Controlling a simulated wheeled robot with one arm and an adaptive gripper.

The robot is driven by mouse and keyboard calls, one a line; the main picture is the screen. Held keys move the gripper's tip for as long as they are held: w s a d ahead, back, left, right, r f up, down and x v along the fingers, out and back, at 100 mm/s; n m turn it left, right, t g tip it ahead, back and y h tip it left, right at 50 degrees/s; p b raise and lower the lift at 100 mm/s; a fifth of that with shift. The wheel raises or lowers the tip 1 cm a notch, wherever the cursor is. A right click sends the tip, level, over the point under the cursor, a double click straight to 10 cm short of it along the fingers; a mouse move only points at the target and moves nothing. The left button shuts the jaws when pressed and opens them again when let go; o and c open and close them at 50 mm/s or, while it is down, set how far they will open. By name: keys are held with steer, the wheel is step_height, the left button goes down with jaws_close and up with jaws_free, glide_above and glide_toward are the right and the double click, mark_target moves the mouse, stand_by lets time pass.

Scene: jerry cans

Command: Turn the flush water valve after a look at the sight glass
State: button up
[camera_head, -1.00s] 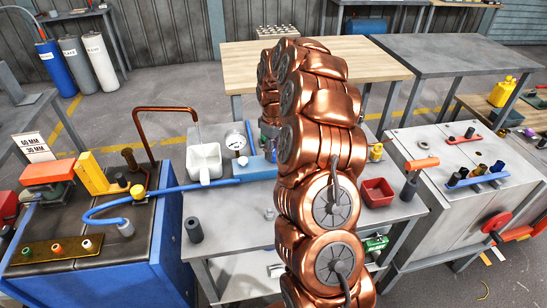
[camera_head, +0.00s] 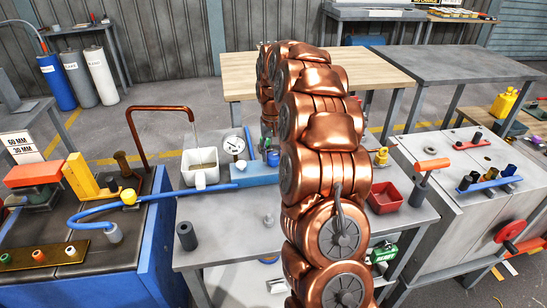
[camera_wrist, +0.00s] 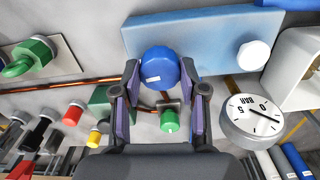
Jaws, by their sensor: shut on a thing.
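In the wrist view a round blue knob (camera_wrist: 160,67) with a small white label sits between the two fingers of my gripper (camera_wrist: 160,80), and the gripper is shut on it. The label is too small to read. A blue block (camera_wrist: 200,35) with a white knob (camera_wrist: 254,55) lies beside it; the block also shows in the head view (camera_head: 254,174). My copper-coloured arm hides the gripper in the head view. I cannot tell which thing is the sight glass.
A pressure gauge (camera_head: 234,145) marked BAR stands near a white tub (camera_head: 200,168), under a copper spout (camera_head: 160,110) with a thin stream. A green knob (camera_wrist: 169,120) is near my fingers. A red tray (camera_head: 386,198) is on the bench right of my arm.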

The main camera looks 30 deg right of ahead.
mark_target(273, 155)
steer(key=shift+m, duration=0.6)
steer(key=shift+m+b, duration=0.3)
steer(key=shift+b, duration=0.05)
steer(key=o, duration=1.1)
steer(key=shift+o, duration=0.2)
step_height(273, 155, up, 12)
stand_by(0.4)
